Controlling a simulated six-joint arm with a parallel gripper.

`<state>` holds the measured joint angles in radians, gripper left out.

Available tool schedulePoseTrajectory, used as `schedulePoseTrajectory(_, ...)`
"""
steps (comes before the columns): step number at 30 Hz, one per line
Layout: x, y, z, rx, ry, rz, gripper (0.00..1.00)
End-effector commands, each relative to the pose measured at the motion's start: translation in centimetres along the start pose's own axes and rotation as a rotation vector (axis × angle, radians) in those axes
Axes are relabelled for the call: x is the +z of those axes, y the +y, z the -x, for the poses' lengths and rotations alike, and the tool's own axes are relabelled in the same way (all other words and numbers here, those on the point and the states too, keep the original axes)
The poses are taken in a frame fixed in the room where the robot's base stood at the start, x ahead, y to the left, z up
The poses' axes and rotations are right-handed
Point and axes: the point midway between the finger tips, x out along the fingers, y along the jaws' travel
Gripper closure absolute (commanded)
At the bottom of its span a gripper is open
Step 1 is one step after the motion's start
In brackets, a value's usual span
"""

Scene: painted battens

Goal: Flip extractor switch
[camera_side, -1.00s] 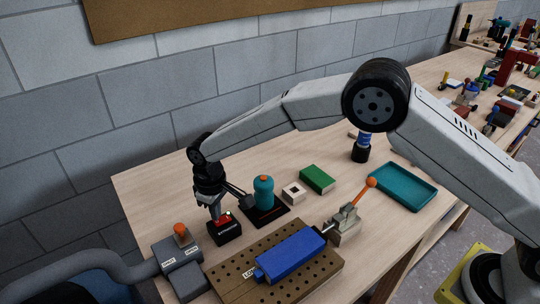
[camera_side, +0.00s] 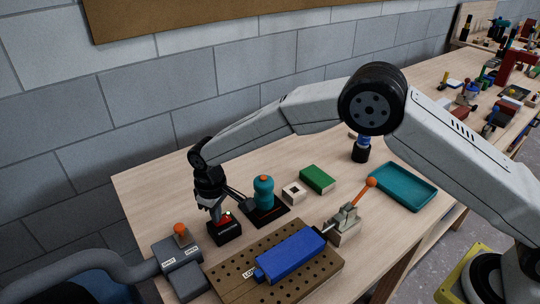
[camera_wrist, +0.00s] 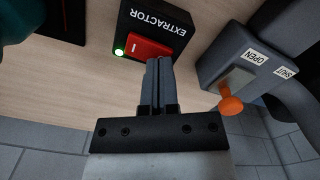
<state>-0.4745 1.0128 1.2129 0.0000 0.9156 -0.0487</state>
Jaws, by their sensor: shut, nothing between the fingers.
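The extractor switch is a black box (camera_wrist: 157,22) with the word EXTRACTOR on it, a red rocker (camera_wrist: 148,47) and a glowing green lamp (camera_wrist: 119,50). In the side view my gripper (camera_side: 217,217) points down over the box and partly hides the rocker.
A grey duct gate (camera_wrist: 235,65) with an orange knob (camera_wrist: 230,102) and OPEN and SHUT labels stands close by. A teal bottle (camera_side: 264,190) stands near the switch. A blue batten block (camera_side: 291,253) lies on the perforated board (camera_side: 325,273), beside an orange-handled clamp (camera_side: 347,218).

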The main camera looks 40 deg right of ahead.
Motion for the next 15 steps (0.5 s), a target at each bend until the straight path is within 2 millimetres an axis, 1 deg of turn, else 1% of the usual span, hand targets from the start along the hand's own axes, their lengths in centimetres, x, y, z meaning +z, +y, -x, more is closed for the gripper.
schedulePoseTrajectory(15, 0.01, 0.0, -0.57, 0.0, 0.0, 0.0, 1.0)
